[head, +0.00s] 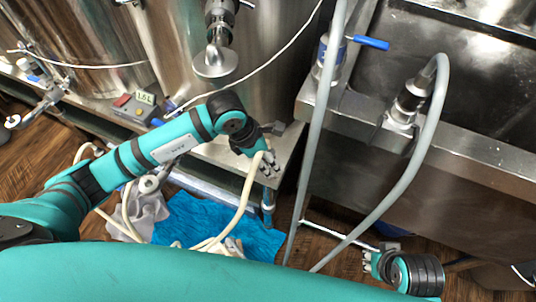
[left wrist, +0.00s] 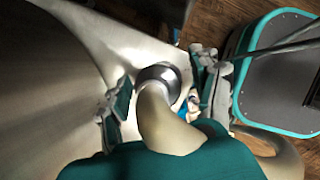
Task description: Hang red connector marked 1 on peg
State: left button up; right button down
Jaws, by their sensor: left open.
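My left gripper (head: 269,165) is open near the corner of a steel ledge in the head view. In the left wrist view its fingers (left wrist: 160,98) stand on either side of a beige hose (left wrist: 165,125) with a round metal connector end (left wrist: 163,74). I see no red colour or number on that end. In the head view the beige hose (head: 236,208) runs down from the gripper to the floor. My right gripper (head: 372,264) is low at the right; I cannot tell its opening. No peg can be clearly made out.
Steel tanks (head: 275,50) stand behind. A grey hose (head: 413,160) loops from a fitting on the right tank's ledge (head: 455,150). A small control box (head: 136,106) sits left. Blue cloth (head: 195,220) lies below on the wooden floor (head: 335,210).

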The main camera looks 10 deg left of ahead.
pick_arm(q)
jog(key=shift+r, duration=0.1)
jog(key=v, duration=1.2)
